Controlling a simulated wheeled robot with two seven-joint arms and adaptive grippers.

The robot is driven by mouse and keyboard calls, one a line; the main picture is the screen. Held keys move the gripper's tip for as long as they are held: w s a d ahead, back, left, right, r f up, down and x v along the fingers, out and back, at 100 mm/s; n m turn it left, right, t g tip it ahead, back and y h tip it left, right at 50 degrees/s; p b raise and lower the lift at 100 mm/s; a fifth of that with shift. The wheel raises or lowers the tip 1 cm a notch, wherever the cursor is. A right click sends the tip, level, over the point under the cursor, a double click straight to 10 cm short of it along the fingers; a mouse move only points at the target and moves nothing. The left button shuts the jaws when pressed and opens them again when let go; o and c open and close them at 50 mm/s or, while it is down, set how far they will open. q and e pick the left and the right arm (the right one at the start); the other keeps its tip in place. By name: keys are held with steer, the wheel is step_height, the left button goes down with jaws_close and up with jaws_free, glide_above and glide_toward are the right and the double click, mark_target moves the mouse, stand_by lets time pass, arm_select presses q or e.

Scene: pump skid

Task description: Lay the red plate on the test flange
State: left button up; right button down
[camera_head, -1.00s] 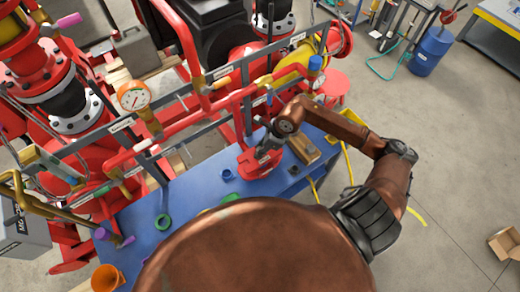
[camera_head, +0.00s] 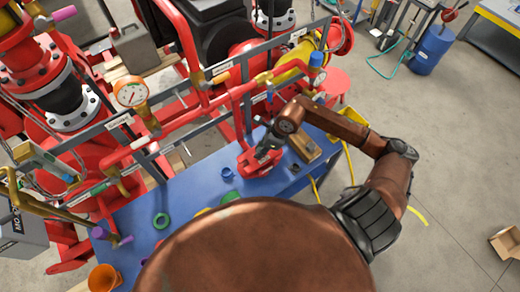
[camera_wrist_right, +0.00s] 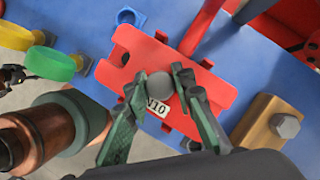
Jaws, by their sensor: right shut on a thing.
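The red plate (camera_wrist_right: 165,75) is a flat slotted slab with a round grey knob (camera_wrist_right: 160,86) and a white label partly covered by a finger. My right gripper (camera_wrist_right: 157,92) is shut on the knob, one finger on each side. In the head view the gripper (camera_head: 267,150) is over the red plate (camera_head: 254,163) at the blue bench. Small red tabs (camera_wrist_right: 164,127) show past the plate's edges; they may belong to the test flange, mostly hidden below. I cannot tell whether plate and flange touch.
A red pipe (camera_wrist_right: 203,27) rises close beside the plate. A wooden block with a bolt (camera_wrist_right: 262,122) stands to its right.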

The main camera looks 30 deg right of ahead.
steer(key=shift+f+b, duration=0.75)
steer(key=shift+f, duration=0.1)
steer(key=c, duration=1.9)
jaws_free()
steer(key=shift+c, duration=0.2)
steer(key=o, duration=0.4)
steer(key=shift+c, duration=0.2)
